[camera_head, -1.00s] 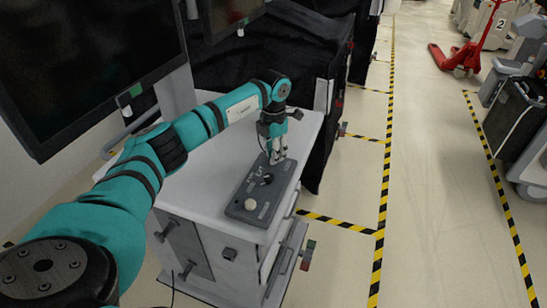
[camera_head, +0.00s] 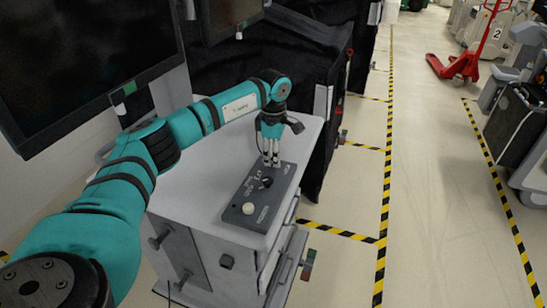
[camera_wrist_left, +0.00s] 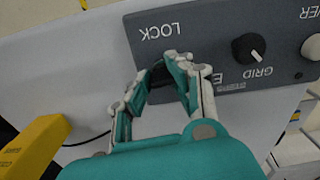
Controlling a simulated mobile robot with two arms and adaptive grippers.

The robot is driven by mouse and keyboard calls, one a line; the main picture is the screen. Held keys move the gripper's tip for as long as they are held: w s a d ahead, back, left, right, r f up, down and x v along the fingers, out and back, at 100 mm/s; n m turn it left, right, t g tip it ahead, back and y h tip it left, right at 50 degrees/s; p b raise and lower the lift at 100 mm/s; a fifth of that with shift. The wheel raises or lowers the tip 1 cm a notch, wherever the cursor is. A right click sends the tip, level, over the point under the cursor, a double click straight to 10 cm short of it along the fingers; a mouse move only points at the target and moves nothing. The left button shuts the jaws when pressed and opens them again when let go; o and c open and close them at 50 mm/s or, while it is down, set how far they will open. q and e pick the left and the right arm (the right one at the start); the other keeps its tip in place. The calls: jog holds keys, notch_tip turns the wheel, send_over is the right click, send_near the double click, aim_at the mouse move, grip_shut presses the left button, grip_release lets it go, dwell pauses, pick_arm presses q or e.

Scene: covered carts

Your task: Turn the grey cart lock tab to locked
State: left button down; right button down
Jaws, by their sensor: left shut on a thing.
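The dark grey control panel (camera_head: 240,212) lies on top of the grey cart (camera_head: 190,205). In the left wrist view the panel (camera_wrist_left: 215,30) appears upside down, with the word LOCK beside my fingers. My left gripper (camera_head: 270,162) points down at the far end of the panel. In the wrist view the left gripper (camera_wrist_left: 165,75) is shut on the lock tab (camera_wrist_left: 157,72), a small dark piece between its fingers. The fingers hide most of the tab, so I cannot tell its angle. My right gripper is not in view.
A black knob (camera_wrist_left: 248,48) marked GRID and a pale round button (camera_head: 248,208) are on the same panel. A black-covered cart (camera_head: 320,100) stands behind, close to my left wrist. A monitor (camera_head: 85,60) stands at the left. The striped floor lane at right is clear.

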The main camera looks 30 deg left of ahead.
pick_arm(q)
jog(key=shift+s+d+f+m, duration=0.15)
jog(key=shift+s+f+m, duration=0.1)
jog(key=shift+m, duration=0.35)
jog(key=c, duration=1.2)
grip_release()
jog(key=shift+w, duration=0.1)
jog(key=shift+o, duration=0.8)
jog(key=shift+w+f, duration=0.1)
jog(key=shift+f, duration=0.05)
